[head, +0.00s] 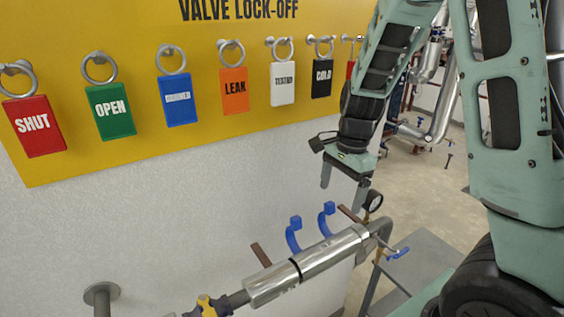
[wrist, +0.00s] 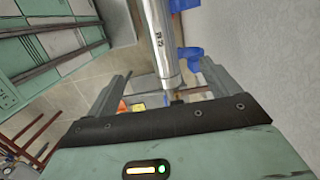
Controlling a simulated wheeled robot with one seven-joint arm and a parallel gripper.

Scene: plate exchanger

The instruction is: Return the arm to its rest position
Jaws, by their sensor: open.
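My gripper (head: 343,190) hangs in the head view from my green arm, fingers pointing down, in front of the wall and above the right part of the silver pipe (head: 315,260). The fingers are apart and nothing shows between them. In the wrist view my gripper (wrist: 165,82) also shows open, with a finger on each side. The silver pipe (wrist: 160,40) runs beyond the fingers there, apart from them as far as I can tell.
A yellow lock-off board (head: 150,40) carries several hanging tags, such as the orange LEAK tag (head: 235,91). Blue hooks (head: 293,236) and a gauge (head: 372,201) stand by the pipe. A grey platform (head: 425,262) is at lower right. Open floor (head: 430,180) lies behind my arm.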

